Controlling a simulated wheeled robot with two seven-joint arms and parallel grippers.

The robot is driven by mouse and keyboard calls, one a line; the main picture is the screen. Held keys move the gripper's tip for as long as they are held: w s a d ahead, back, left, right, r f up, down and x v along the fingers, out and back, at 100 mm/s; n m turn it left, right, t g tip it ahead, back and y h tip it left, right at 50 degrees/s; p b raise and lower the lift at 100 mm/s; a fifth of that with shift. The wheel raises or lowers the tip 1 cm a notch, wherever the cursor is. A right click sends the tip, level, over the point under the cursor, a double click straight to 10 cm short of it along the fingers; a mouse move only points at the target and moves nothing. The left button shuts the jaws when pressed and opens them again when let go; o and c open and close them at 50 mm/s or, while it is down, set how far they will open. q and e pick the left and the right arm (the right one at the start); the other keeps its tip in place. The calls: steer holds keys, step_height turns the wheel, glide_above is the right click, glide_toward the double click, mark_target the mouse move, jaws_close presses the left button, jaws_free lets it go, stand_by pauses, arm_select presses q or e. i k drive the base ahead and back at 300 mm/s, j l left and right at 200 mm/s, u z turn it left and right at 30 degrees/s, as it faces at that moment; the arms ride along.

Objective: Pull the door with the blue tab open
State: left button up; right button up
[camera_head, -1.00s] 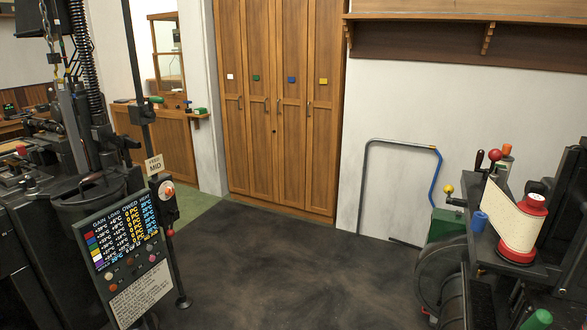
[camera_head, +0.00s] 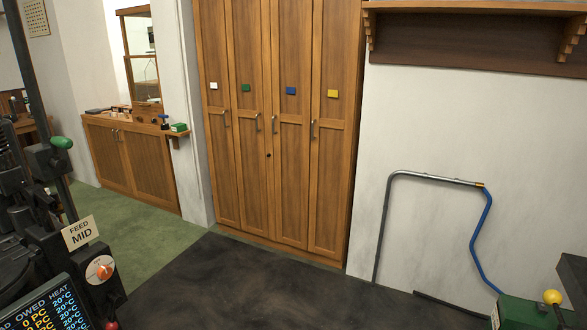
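A tall wooden cabinet with narrow doors stands against the back wall in the head view. The door with the blue tab (camera_head: 291,130) is the third from the left and is closed. Its blue tab (camera_head: 291,91) sits at about mid-height. The neighbouring doors carry a white tab (camera_head: 213,86), a green tab (camera_head: 246,88) and a yellow tab (camera_head: 333,94), and are also closed. Neither of my grippers is in view.
A dark floor mat (camera_head: 230,290) lies clear before the cabinet. A machine with a control panel (camera_head: 45,308) stands at the left front. A bent pipe frame (camera_head: 432,178) leans at the right wall, near a green box (camera_head: 530,315). A low wooden cupboard (camera_head: 135,165) is at the left.

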mark_target(291, 21)
steer(key=i, duration=2)
